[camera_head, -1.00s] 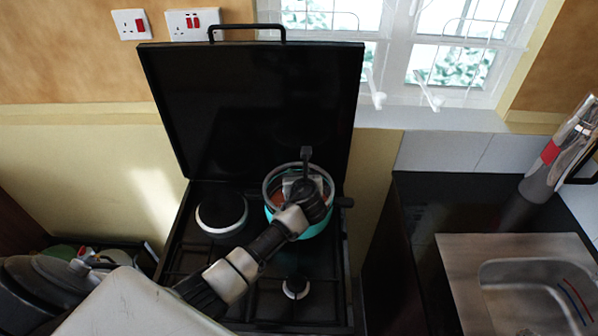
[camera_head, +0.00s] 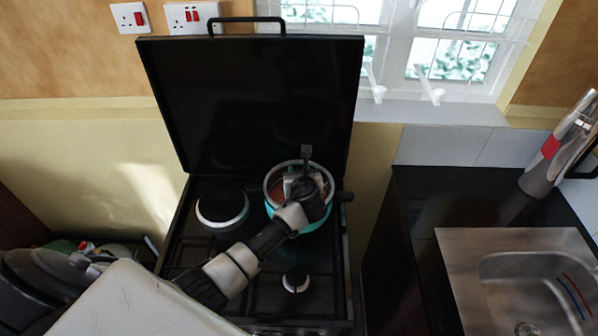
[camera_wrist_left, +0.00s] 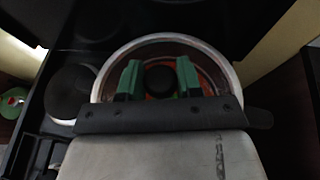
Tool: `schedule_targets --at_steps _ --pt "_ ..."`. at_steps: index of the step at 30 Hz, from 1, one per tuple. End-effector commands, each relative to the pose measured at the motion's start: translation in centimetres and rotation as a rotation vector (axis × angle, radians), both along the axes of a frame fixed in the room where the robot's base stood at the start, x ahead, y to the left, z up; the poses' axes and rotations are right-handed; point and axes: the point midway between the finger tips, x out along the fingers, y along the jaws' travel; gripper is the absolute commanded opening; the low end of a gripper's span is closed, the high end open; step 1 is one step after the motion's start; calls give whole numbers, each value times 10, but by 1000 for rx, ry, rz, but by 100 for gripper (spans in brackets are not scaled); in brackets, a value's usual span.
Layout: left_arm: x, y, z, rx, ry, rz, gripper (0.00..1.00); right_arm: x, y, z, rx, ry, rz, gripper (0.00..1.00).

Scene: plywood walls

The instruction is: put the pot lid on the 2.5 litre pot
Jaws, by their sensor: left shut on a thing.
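The turquoise pot (camera_head: 318,226) stands on the back right of the black stove, its side handle pointing right. The pot lid (camera_wrist_left: 222,68), clear with a pale metal rim and a black knob (camera_wrist_left: 159,80), lies over the pot's mouth. My left gripper (camera_wrist_left: 159,82) has its green fingers on either side of the knob and is shut on it. In the head view the left gripper (camera_head: 303,187) reaches in over the pot and hides much of the lid. I cannot tell whether the lid's rim touches the pot all round. My right gripper is not in view.
The stove's raised black cover (camera_head: 255,105) stands behind the pot. A bare burner (camera_head: 222,206) is to the left and a smaller one (camera_head: 295,282) in front. A dark counter (camera_head: 440,200) with a steel sink (camera_head: 465,265) and a flask (camera_head: 550,160) is at right.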

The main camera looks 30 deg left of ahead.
Motion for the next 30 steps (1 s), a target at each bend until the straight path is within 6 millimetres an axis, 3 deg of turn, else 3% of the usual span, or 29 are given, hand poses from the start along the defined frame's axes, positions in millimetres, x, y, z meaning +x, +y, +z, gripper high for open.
schedule_targets --at_steps 30 --pt "1 1 -9 1 -2 0 2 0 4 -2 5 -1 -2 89"
